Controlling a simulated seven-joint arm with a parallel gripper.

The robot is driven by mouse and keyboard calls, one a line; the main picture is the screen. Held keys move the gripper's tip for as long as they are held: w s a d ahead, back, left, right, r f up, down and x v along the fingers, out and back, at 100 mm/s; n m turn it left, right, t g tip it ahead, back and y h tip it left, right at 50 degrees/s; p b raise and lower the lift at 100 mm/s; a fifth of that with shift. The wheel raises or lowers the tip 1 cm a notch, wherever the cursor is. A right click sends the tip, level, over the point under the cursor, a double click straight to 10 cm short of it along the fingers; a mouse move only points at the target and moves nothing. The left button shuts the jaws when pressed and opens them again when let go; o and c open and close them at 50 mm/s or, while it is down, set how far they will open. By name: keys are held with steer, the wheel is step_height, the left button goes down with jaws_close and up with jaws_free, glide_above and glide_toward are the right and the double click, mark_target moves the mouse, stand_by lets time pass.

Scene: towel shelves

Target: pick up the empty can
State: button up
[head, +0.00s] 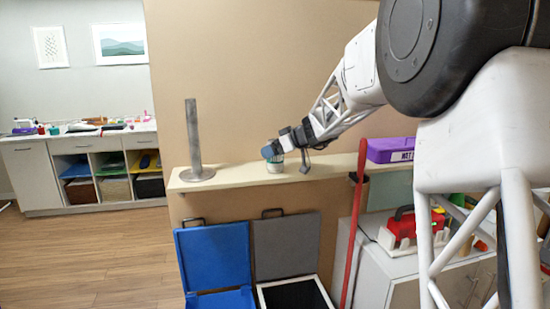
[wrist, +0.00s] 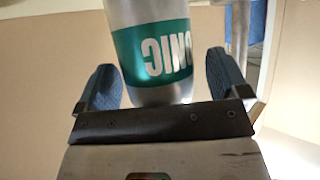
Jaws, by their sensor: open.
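The can (wrist: 150,45) is silver with a green band and white lettering. In the wrist view it stands between the two blue fingers of my gripper (wrist: 160,88), which is open, with a gap visible on each side of the can. In the head view the can (head: 275,166) shows as a small pale and green shape on the narrow shelf (head: 235,178), partly hidden by my gripper (head: 272,151). My gripper reaches in from the right at about the can's height.
A grey metal post on a round base (head: 194,150) stands on the shelf left of the can. A purple box (head: 392,149) is at the shelf's right. Below are a blue bin (head: 213,258), a grey-lidded bin (head: 287,246) and a red pole (head: 354,225).

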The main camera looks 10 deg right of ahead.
stand_by(0.6)
steer(key=c, duration=1)
